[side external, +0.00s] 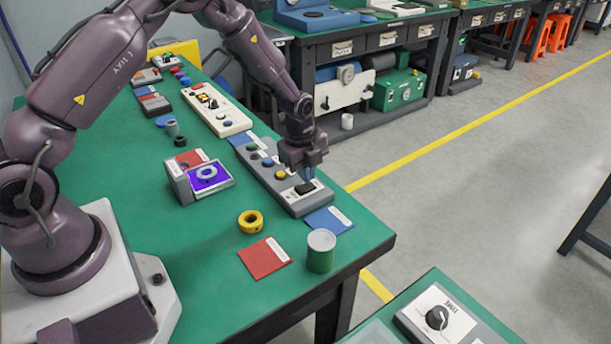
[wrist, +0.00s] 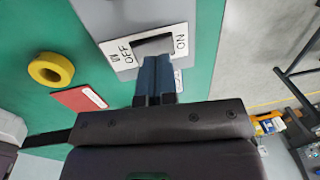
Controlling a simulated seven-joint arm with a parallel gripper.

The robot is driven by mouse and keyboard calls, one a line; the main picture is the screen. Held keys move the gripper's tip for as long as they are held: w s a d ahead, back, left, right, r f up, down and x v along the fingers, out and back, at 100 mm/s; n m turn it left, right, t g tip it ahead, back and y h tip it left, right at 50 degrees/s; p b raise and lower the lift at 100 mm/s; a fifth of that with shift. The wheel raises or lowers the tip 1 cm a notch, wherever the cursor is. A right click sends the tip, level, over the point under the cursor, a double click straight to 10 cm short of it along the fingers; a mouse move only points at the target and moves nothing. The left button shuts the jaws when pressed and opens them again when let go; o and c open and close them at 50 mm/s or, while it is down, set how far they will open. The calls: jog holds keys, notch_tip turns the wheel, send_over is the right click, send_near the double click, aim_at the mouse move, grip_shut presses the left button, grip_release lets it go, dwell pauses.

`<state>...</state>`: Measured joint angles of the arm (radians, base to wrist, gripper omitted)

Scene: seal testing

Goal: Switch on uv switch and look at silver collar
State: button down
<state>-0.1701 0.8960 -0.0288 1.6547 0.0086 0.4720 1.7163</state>
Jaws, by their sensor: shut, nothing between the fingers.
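The switch (side external: 305,188) is a black rocker on a pale plate at the near end of a long grey panel. In the wrist view its rocker (wrist: 153,46) lies between the OFF and ON marks. My gripper (side external: 307,176) is shut and empty, pointing down at the switch. Its blue fingertips (wrist: 157,62) overlap the rocker's near edge; I cannot tell whether they touch it. A pale ring, apparently the silver collar (side external: 207,173), lies on a box (side external: 181,184) whose top glows violet. The collar is outside the wrist view.
A yellow collar (side external: 251,221), a red card (side external: 264,257), a blue card (side external: 328,220) and a green can (side external: 321,252) stand near the table's front corner. A cream panel (side external: 216,110) is farther back. Bare green table lies between the lit box and the yellow collar.

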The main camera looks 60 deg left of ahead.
aim_at(301, 189)
notch_tip(301, 189, up, 12)
jog(key=w, duration=0.1)
jog(key=shift+w+r, duration=0.25)
jog(key=s+d+r+n+t, duration=0.1)
jog(key=s+d+r+n, duration=0.1)
jog(key=s+r+n, duration=0.3)
jog(key=s+d+r+n+t, duration=0.1)
jog(key=s+r+n, duration=0.5)
jog(key=s, duration=0.7)
jog(key=s+d+r+n+t, duration=0.2)
jog(key=s+r+n, duration=0.4)
jog(key=s, duration=0.3)
jog(key=shift+s+d+r+n, duration=0.25)
jog(key=shift+d+n, duration=0.25)
jog(key=shift+d, duration=0.25)
